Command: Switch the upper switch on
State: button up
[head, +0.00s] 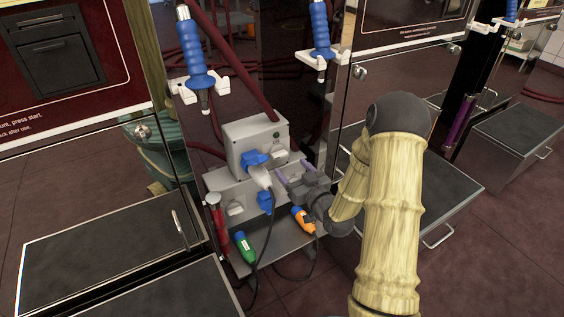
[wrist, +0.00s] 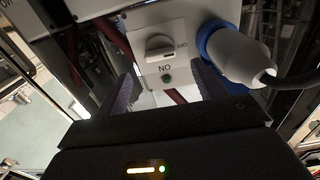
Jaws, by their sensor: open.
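The upper switch is a pale rotary knob (wrist: 158,46) on a grey box, shown upside down in the wrist view. Its grip bar lies crosswise, in line with the label at its side that appears to read OFF. An ON label and a small green light sit by the knob. In the head view the upper switch (head: 281,157) is on the grey box (head: 246,142), right of a blue socket. My gripper (head: 288,171) is open and empty just in front of the box. In the wrist view its purple fingers (wrist: 163,88) are spread either side of the knob's line, apart from it.
A white plug (wrist: 238,57) with a dark cable sits in a blue socket close beside the switch. A lower switch (head: 235,208) is on the lower box. Green (head: 243,246) and orange (head: 302,220) connectors lie below. Blue-handled nozzles (head: 191,48) hang above.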

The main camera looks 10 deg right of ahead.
aim_at(281, 157)
jog(key=b+x, duration=0.2)
jog(key=x, duration=0.4)
jog(key=shift+w+a, duration=0.1)
jog(key=shift+w, duration=0.2)
jog(key=shift+c, duration=0.2)
jog(key=c, duration=1)
